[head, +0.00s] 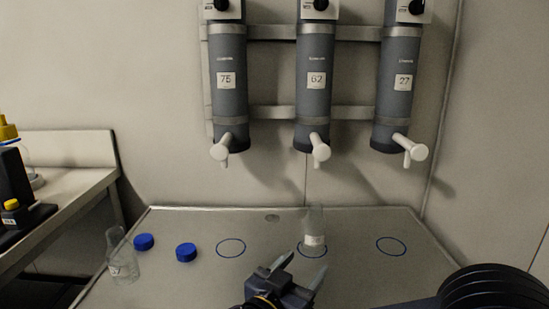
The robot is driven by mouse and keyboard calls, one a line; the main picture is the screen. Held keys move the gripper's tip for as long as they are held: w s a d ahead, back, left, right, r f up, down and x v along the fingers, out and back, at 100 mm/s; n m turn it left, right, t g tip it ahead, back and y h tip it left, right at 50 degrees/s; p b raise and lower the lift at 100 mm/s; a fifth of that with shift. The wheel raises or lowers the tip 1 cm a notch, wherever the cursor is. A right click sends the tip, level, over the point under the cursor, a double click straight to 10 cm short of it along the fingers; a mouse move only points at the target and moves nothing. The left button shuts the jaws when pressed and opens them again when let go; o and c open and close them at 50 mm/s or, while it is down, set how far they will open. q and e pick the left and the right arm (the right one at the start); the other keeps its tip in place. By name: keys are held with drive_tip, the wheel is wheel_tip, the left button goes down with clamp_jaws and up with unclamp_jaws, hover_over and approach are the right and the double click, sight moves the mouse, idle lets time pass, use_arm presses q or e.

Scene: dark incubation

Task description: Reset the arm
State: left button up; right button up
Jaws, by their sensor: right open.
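My right gripper (302,272) shows at the bottom middle of the head view, over the near part of the table (200,285). Its two pale fingers are spread apart with nothing between them. My right arm comes in from the lower right. A clear bottle (314,228) with a white label stands upright just beyond the gripper, on the middle blue circle. The gripper appears apart from it. My left gripper is not in view.
Another clear bottle (122,258) stands at the table's left, near two blue caps (144,242) (186,252). The left circle (231,247) and right circle (391,246) are empty. Grey cylinders numbered 75 (228,100), 62 (315,100) and 27 (398,105) hang above with white taps. A side bench (75,185) stands left.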

drive_tip(key=s+d+f+n+g+y, duration=0.1)
drive_tip(key=s+d+f+g, duration=0.45)
drive_tip(key=d, duration=0.45)
drive_tip(key=s+d+f+n+g+y, duration=0.15)
drive_tip(key=s+d+f+g, duration=0.35)
drive_tip(key=d, duration=0.5)
drive_tip(key=s+a+f+n+g+y, duration=0.1)
drive_tip(key=s+f+n+g+y, duration=0.15)
drive_tip(key=s+y, duration=0.7)
use_arm(q)
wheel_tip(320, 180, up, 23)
drive_tip(key=p, duration=2.3)
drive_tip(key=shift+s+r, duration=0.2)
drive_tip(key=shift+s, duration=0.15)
use_arm(e)
drive_tip(key=s+a+r+t+y, duration=0.1)
drive_tip(key=r, duration=1.1)
drive_tip(key=s+a+r+t, duration=0.1)
drive_tip(key=a+r+t, duration=0.1)
drive_tip(key=r, duration=1)
drive_tip(key=shift+s+a+t+y, duration=0.2)
drive_tip(key=shift+s+t+y, duration=0.1)
drive_tip(key=shift+s+y, duration=0.1)
